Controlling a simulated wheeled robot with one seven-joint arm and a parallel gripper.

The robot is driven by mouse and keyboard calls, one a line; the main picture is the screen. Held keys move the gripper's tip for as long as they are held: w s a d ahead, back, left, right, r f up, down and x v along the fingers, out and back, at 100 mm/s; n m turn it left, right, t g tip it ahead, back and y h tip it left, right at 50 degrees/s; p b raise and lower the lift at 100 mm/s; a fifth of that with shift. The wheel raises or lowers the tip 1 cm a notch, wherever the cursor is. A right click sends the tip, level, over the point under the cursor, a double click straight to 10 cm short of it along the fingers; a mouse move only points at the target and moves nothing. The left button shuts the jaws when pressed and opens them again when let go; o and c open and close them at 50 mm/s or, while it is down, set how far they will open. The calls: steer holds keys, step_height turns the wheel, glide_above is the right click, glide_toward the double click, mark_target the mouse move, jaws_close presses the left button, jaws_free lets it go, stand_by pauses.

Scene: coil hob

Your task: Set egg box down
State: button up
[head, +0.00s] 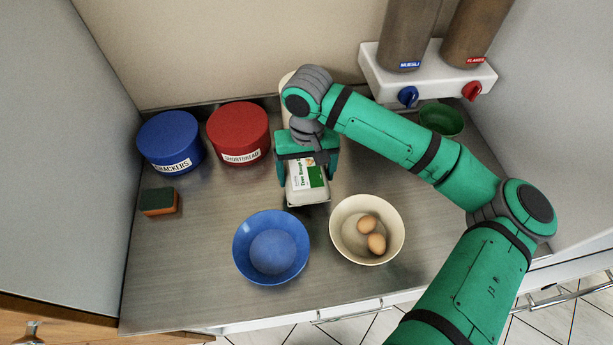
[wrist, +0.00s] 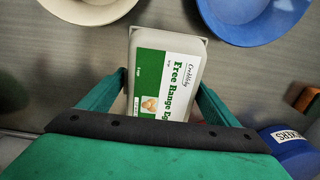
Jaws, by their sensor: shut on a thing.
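The egg box (head: 308,184) is grey with a white and green "Free Range" label. It is between the two fingers of my gripper (head: 307,165), which is shut on it. It also shows in the wrist view (wrist: 168,75), with a finger of my gripper (wrist: 163,100) along each side. The box is over the steel worktop (head: 190,260), behind the gap between the blue bowl and the cream bowl. I cannot tell whether its underside touches the worktop. Its rear part is hidden by my gripper.
A blue bowl (head: 271,247) and a cream bowl (head: 350,215) with two eggs (head: 376,243) stand in front. Blue (head: 170,140) and red (head: 239,133) tins are back left, a sponge (head: 159,201) at left. A green bowl (head: 441,119) and a cereal dispenser (head: 425,72) are back right.

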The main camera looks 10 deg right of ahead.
steer(key=shift+f, duration=0.9)
steer(key=shift+f, duration=0.2)
steer(key=o, duration=1.8)
